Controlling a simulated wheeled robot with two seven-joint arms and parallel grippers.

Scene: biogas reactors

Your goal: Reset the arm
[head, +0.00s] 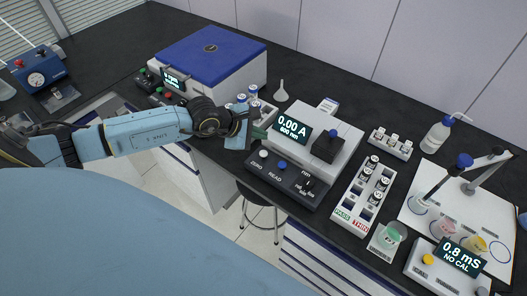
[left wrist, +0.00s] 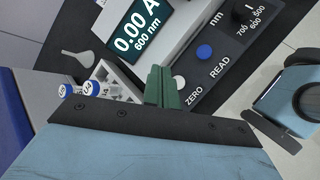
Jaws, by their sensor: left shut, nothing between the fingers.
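My left arm reaches in from the left in the head view. Its gripper (head: 259,132) is over the bench at the left end of the white photometer (head: 318,142). In the left wrist view the green fingers of this gripper (left wrist: 162,87) are together with nothing between them. They appear close to the ZERO and READ buttons of the photometer's dark panel (left wrist: 222,68); whether they touch it I cannot tell. The photometer's display reads 0.00 A, 600 nm. My right gripper is not in view.
A white rack with blue-capped vials (left wrist: 110,84) and a funnel (head: 281,91) stand close to the left gripper. A blue-lidded centrifuge (head: 212,52) is behind it. A PASS/THIN vial rack (head: 352,207), a meter (head: 437,262) and a wash bottle (head: 436,136) stand to the right.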

